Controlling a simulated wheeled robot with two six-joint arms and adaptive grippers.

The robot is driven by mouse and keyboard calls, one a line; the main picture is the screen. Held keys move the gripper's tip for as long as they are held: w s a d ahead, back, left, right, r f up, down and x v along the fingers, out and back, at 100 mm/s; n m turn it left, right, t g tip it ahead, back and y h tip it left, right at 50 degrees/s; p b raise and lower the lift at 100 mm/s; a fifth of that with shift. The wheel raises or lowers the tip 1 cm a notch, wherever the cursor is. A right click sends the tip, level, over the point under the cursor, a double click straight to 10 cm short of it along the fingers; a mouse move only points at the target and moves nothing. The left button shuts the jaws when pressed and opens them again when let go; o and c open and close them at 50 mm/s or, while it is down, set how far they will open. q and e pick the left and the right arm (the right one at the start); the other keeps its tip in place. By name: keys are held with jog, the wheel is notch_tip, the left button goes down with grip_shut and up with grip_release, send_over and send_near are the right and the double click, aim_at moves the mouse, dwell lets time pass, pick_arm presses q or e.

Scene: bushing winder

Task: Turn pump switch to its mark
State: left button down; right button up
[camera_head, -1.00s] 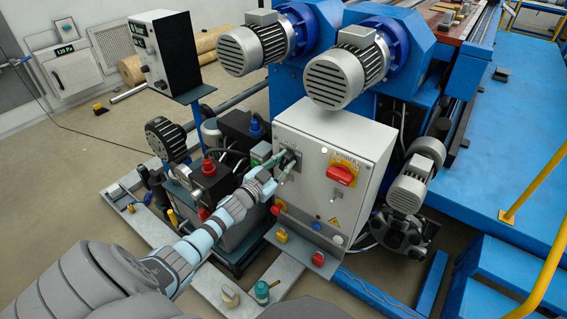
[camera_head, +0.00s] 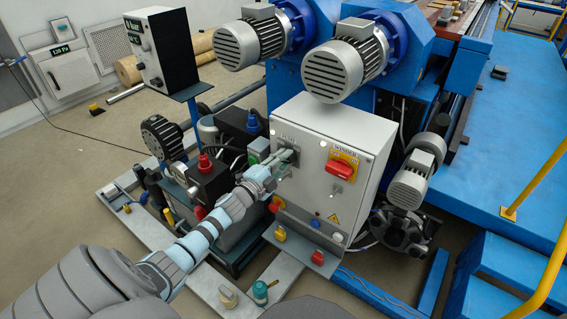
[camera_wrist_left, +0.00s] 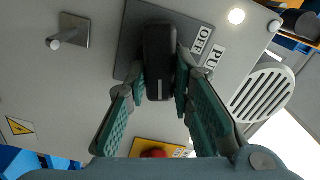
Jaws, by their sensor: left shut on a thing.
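The pump switch (camera_wrist_left: 158,55) is a black elongated knob on a dark square plate (camera_wrist_left: 130,40) on the grey control cabinet. A pale line shows near the knob's lower end in the left wrist view. The plate carries the label "OFF", with "PUMP" printed on the cabinet beside it. My left gripper (camera_wrist_left: 157,90) has its two green-padded fingers shut on the knob, one on each side. In the head view my left gripper (camera_head: 287,156) is at the cabinet's upper left and hides most of the knob. My right gripper is not seen.
The cabinet also has a red winder switch (camera_head: 339,167) on yellow, a red button (camera_head: 275,204) at its left side, and a small metal pin on a plate (camera_wrist_left: 70,34). Pump equipment crowds the left. Motors (camera_head: 346,62) overhang above.

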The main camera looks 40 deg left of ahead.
pick_arm(q)
jog(key=m, duration=0.1)
jog(key=m+b, duration=0.1)
jog(key=m, duration=0.1)
jog(key=shift+f+m, duration=0.25)
jog(key=shift+m, duration=0.15)
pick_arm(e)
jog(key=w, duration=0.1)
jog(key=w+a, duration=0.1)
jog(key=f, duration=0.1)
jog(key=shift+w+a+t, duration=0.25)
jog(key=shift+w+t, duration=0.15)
